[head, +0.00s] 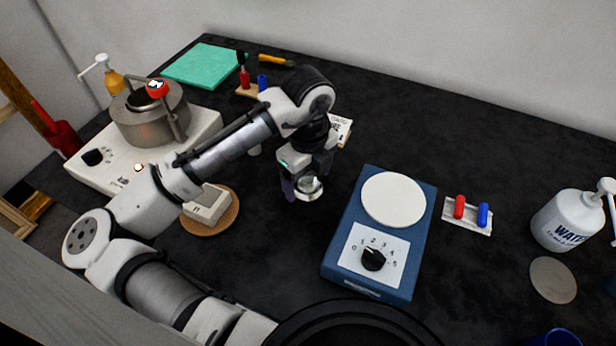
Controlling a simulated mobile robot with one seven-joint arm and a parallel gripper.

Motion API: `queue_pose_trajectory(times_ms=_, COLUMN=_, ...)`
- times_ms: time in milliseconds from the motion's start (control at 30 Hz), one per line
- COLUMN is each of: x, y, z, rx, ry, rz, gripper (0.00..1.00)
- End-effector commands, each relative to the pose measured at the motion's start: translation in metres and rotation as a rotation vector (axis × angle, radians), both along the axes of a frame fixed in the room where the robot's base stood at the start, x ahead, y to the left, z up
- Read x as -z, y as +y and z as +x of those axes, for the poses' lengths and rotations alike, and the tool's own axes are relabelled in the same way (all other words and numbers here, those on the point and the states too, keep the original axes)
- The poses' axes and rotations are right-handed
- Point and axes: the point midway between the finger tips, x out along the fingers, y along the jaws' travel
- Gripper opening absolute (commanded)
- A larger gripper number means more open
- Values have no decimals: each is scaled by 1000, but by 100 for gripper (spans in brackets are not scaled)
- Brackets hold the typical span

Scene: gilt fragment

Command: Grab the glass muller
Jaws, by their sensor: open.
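A small clear, shiny round piece that looks like the glass muller (309,188) shows at the tips of my gripper on the dark worktop. My gripper (305,180) points down over it, with its fingers open and close around or beside it. One finger shows at its left. The gripper body hides the upper part of the muller, and I cannot tell whether the fingers touch it.
A blue device (337,262) with a white disc and a dial stands right of my gripper. A hotplate (88,178) with a metal pot (150,122) stands left. A round wooden board (232,212) lies nearer left. A water bottle (565,222) stands far right.

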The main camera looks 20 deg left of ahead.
Motion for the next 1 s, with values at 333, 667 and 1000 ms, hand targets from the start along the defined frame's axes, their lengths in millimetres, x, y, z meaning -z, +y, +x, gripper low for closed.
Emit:
queue_pose_trajectory(times_ms=333, x=0, y=0, z=0, rx=0, ry=-1, rz=0, gripper=61)
queue_pose_trajectory(times_ms=667, x=0, y=0, z=0, rx=-1, ry=-1, rz=0, gripper=24)
queue_pose_trajectory(times_ms=1000, x=-8, y=0, z=1, rx=-1, ry=-4, rz=1, gripper=24)
